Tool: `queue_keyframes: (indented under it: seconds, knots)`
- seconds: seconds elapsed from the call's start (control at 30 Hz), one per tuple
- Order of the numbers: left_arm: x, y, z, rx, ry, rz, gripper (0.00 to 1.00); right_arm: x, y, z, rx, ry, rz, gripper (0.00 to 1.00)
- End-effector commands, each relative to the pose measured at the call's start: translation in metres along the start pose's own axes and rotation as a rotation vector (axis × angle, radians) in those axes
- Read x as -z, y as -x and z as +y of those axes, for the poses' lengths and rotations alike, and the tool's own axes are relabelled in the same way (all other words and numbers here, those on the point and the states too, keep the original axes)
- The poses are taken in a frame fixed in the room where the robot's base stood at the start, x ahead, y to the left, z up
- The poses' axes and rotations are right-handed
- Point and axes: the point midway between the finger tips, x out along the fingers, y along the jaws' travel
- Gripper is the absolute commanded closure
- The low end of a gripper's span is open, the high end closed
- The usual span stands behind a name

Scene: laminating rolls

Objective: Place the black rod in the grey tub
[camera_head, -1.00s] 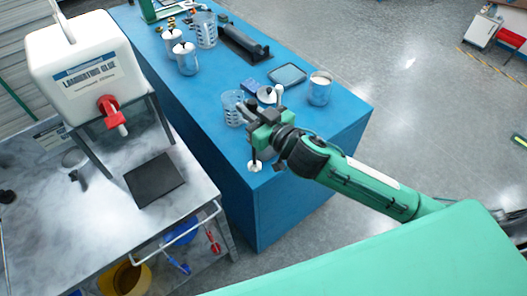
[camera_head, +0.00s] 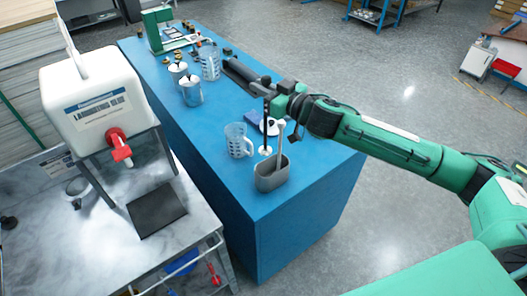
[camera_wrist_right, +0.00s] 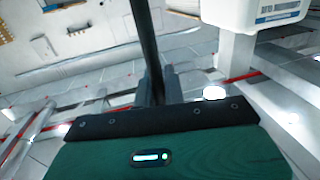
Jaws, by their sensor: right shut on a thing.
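The black rod (camera_head: 266,120) hangs about upright from my right gripper (camera_head: 271,93), with a white disc (camera_head: 265,150) at its lower end. My right gripper is shut on the rod, which also shows as a dark bar (camera_wrist_right: 145,40) between the fingers (camera_wrist_right: 156,85) in the wrist view. The grey tub (camera_head: 270,182) stands on the blue bench near its front corner. A pale-handled tool (camera_head: 281,135) stands in the tub. In the head view the disc is just above and left of the tub's rim, outside its opening. My left gripper is not in view.
A clear jug (camera_head: 238,141) stands left of the tub. Metal canisters (camera_head: 191,91), another jug (camera_head: 210,62) and a dark roller (camera_head: 238,72) are farther back on the blue bench (camera_head: 210,150). A glue container (camera_head: 100,100) stands at left. The bench's front edge is close to the tub.

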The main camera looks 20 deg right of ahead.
Motion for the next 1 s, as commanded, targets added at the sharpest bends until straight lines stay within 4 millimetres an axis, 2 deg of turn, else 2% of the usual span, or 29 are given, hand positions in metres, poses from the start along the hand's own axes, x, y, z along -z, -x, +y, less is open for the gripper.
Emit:
queue_keyframes:
  seconds: [0.03,0.5,0.6,0.77,1.0]
  knots:
    - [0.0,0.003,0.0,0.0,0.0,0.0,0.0,-0.013,0.0,0.0,-0.002,-0.004,-0.004,1.0]
    - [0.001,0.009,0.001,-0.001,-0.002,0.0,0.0,-0.112,-0.001,0.0,-0.003,-0.004,-0.002,1.0]
    - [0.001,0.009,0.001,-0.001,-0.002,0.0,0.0,-0.125,-0.001,0.0,-0.002,-0.003,0.001,1.0]
    - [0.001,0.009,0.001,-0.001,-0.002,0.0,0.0,-0.135,-0.001,0.0,-0.001,-0.002,0.001,1.0]
    - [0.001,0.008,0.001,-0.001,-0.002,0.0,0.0,-0.167,-0.002,0.0,-0.003,-0.002,0.001,1.0]
